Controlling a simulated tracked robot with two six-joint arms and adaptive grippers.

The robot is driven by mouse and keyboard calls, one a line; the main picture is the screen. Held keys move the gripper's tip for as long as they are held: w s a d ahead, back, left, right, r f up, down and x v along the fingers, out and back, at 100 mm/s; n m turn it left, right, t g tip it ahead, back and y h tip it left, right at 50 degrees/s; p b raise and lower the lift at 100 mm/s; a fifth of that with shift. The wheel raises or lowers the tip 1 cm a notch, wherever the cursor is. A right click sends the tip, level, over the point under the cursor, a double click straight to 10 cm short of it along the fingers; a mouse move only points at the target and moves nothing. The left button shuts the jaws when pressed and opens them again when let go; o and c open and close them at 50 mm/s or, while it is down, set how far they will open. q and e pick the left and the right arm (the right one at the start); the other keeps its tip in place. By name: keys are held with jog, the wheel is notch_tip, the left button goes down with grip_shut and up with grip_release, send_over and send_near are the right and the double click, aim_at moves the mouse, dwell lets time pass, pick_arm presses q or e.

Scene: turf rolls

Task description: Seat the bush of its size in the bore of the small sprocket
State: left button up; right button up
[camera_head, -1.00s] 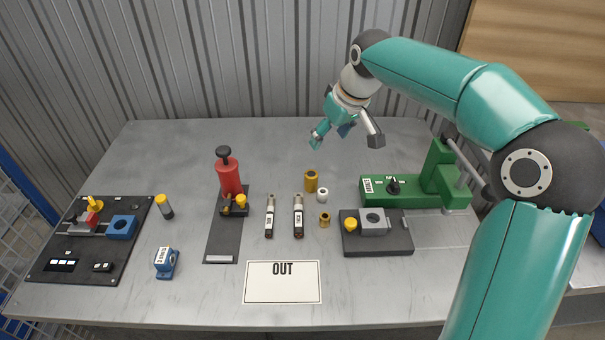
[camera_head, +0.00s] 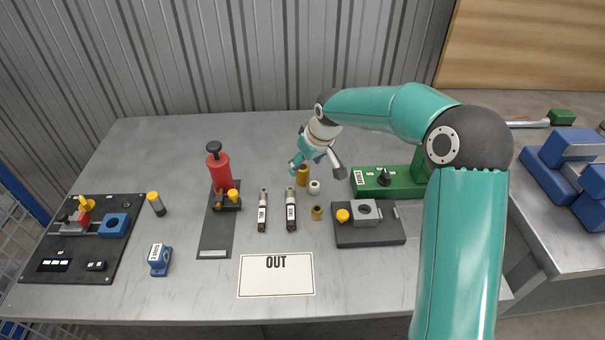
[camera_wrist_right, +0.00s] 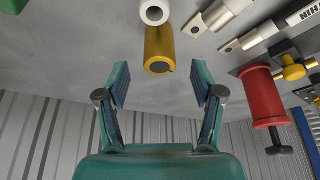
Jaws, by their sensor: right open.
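My right gripper (camera_head: 316,167) is open and empty, just behind and above the tall bronze bush (camera_head: 302,177). In the right wrist view the bush (camera_wrist_right: 159,50) lies ahead of the open fingers (camera_wrist_right: 160,84), close to the gap between them and not gripped. A white bush (camera_head: 314,187) stands beside it, and a smaller bronze bush (camera_head: 317,212) stands nearer the front. A grey block with a dark round bore (camera_head: 366,211) sits on a dark plate (camera_head: 369,236) beside a yellow knob. I cannot make out a toothed sprocket. My left gripper is not in view.
A green fixture (camera_head: 380,184) is to the right. A black board with a blue block (camera_head: 114,225) is far left. The OUT card (camera_head: 276,282) lies at front.

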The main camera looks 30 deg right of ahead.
jog(key=shift+x, duration=1)
grip_shut()
jog(key=shift+w+r, duration=0.1)
jog(key=shift+r, duration=0.1)
